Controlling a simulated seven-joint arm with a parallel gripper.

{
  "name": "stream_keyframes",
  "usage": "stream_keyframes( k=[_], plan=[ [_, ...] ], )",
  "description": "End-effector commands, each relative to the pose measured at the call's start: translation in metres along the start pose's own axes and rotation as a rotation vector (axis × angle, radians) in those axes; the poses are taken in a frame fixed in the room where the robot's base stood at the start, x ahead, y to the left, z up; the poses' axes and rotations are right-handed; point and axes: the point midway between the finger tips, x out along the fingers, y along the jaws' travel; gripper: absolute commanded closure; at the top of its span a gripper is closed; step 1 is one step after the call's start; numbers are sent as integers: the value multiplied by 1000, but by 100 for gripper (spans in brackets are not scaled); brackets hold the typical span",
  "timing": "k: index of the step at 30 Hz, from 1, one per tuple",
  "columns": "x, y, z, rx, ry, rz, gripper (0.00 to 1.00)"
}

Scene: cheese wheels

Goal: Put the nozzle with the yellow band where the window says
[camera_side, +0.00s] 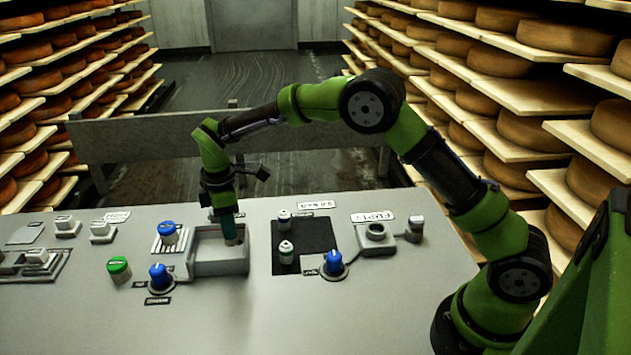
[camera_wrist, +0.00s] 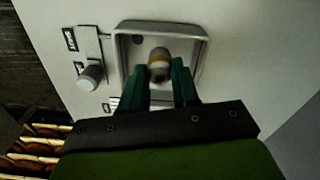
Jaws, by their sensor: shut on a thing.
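My gripper (camera_side: 229,233) is shut, its teal fingers pointing down into a grey open tray (camera_side: 220,268) on the panel. In the wrist view my gripper (camera_wrist: 160,76) is closed on the nozzle with the yellow band (camera_wrist: 159,60), one finger on each side. The nozzle is grey with a brownish end. It is over or inside the tray, whose rim (camera_wrist: 160,26) surrounds it; I cannot tell if it touches the floor. In the side view the fingers and tray wall mostly hide it. A white sign (camera_side: 373,216) stands behind a round socket block (camera_side: 376,246); its lettering is hard to read.
Blue knobs (camera_side: 159,276) and a green button (camera_side: 119,268) stand nearby. A small cylinder (camera_side: 415,228) is beside the socket block. The panel's front is clear.

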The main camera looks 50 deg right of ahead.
Motion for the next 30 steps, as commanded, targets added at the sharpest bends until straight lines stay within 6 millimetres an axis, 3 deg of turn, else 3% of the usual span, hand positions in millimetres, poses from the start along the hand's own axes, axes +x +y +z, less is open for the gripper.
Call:
stream_keyframes(
  k=[6,18,19,21,24,30],
  plan=[
    [29,-1,0,1,-2,-2,100],
    [35,0,0,1,-1,-2,100],
    [35,0,1,1,-1,-2,68],
    [35,0,0,1,-1,-2,58],
    [35,0,0,1,-1,-1,44],
    [34,0,0,1,-1,-1,44]
  ],
)
